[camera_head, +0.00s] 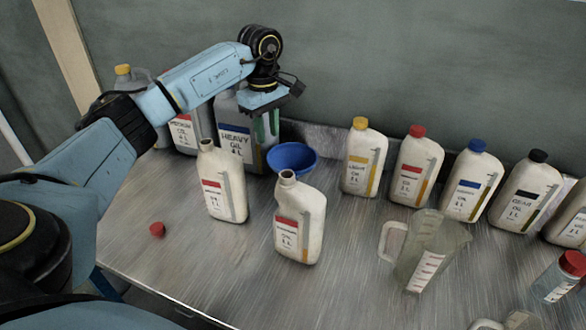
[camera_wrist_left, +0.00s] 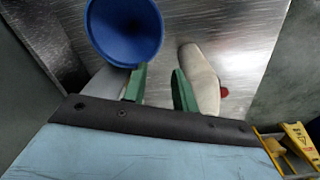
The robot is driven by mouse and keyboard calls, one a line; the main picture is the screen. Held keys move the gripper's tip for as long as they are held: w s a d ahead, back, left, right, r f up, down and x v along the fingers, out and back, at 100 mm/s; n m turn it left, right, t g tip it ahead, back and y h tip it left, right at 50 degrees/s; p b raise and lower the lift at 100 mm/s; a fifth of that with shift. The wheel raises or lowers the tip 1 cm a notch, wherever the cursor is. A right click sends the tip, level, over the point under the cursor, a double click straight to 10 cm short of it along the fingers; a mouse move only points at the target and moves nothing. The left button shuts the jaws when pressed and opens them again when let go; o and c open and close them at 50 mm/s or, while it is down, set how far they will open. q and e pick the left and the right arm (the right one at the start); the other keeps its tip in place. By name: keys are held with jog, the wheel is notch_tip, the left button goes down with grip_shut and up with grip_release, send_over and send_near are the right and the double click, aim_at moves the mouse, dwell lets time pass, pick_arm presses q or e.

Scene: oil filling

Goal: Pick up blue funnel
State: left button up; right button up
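The blue funnel (camera_head: 293,157) is behind an uncapped white oil bottle (camera_head: 300,222) with a red label, in the middle of the table. Its wide mouth faces up; its spout is hidden. In the left wrist view the funnel (camera_wrist_left: 124,30) is at the top left, just beyond one fingertip. My left gripper (camera_head: 266,128) is behind and to the left of the funnel, pointing down. Its green fingers (camera_wrist_left: 159,72) are apart in the left wrist view, with nothing visibly held between them. My right gripper is not in view.
Another uncapped bottle (camera_head: 222,182) stands left of the funnel. Several capped bottles line the wall at right, and large jugs (camera_head: 232,130) stand behind my left gripper. A clear measuring jug (camera_head: 428,250) stands front right. A red cap (camera_head: 157,230) lies on the metal table (camera_head: 190,275).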

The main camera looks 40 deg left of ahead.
aim_at(273, 161)
pick_arm(q)
jog(key=f, duration=0.9)
jog(key=shift+w+d+f+b, duration=0.25)
jog(key=shift+d+f+b, duration=0.05)
jog(key=shift+d+f, duration=0.1)
jog(key=shift+r, duration=0.1)
grip_shut()
